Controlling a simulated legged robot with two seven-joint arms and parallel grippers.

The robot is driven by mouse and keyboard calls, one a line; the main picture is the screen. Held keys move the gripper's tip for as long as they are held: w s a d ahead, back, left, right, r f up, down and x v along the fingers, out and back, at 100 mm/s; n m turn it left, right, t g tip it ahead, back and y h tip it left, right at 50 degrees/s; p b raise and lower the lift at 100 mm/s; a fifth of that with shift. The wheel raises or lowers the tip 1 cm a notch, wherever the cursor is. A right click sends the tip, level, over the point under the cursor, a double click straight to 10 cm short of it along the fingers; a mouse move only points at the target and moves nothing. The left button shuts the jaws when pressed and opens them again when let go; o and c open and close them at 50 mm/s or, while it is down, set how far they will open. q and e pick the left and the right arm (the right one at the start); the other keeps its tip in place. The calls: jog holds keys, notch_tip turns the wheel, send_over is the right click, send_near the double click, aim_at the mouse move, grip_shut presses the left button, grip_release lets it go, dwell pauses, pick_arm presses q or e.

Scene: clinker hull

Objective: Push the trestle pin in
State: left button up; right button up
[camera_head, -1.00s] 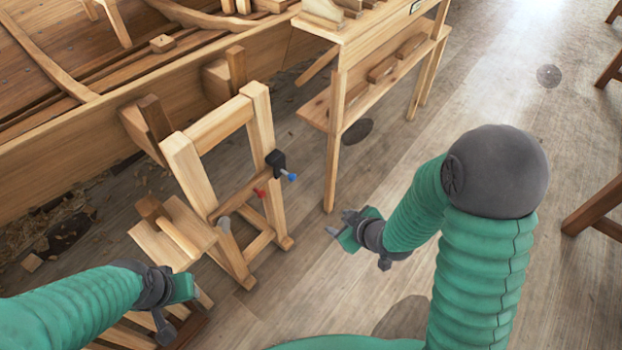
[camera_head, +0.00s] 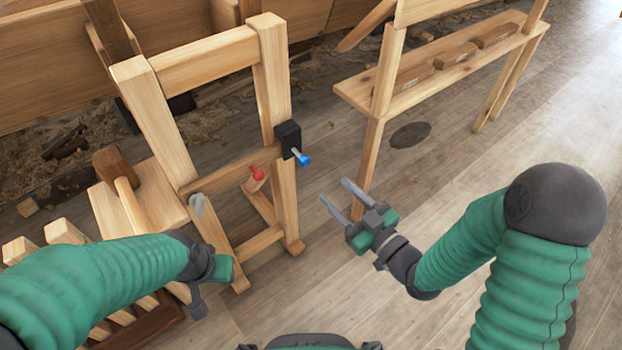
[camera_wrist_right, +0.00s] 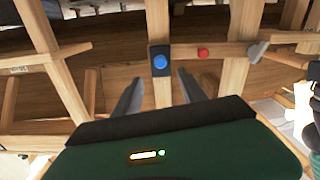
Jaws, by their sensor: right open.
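A wooden trestle (camera_head: 275,80) stands left of centre. A black block (camera_head: 288,138) on its right post carries a blue-headed pin (camera_head: 304,160), which sticks out of the block.
A wooden bench (camera_head: 440,70) with blocks on its low shelf stands behind and right of my right gripper. A mallet (camera_head: 115,170) lies on a wooden ledge at left.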

aim_at(307, 164)
jog(key=b+x, duration=0.5)
jog(key=x, duration=0.5)
jog(key=shift+a+f, duration=0.1)
jog(key=shift+a, duration=0.1)
jog(key=shift+w+a, duration=0.1)
jog(key=shift+w, duration=0.25)
pick_arm(q)
jog(key=s+x, duration=0.1)
jog(key=x, duration=0.5)
jog(key=shift+s+f, duration=0.2)
jog(key=shift+f, duration=0.25)
pick_arm(e)
grip_shut()
